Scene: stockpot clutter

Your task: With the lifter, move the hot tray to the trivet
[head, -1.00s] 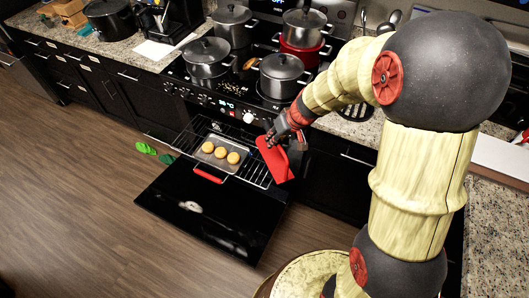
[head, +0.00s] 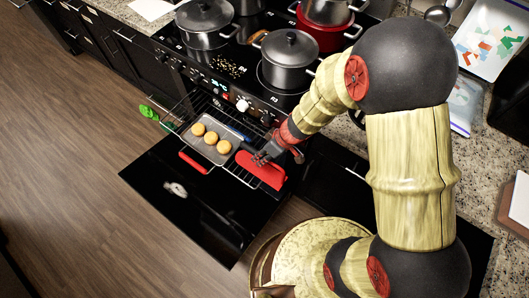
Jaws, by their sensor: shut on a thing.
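The tray (head: 230,133) is a grey metal tray with three round golden buns, on the pulled-out oven rack. A red bar (head: 193,163) shows at its near left edge. My gripper (head: 264,158) is shut on a flat red piece, seemingly the lifter (head: 262,172), just right of the tray above the rack's right side. I cannot tell whether the lifter touches the rack or tray. My fingers hide part of its upper edge. I cannot pick out a trivet in this view.
The black oven door (head: 190,205) lies open below the wire rack (head: 245,178). Pots, including a lidded grey pot (head: 288,60), stand on the cooktop above. Green items (head: 150,113) are left of the rack. A white board with coloured bits (head: 490,40) is on the right counter.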

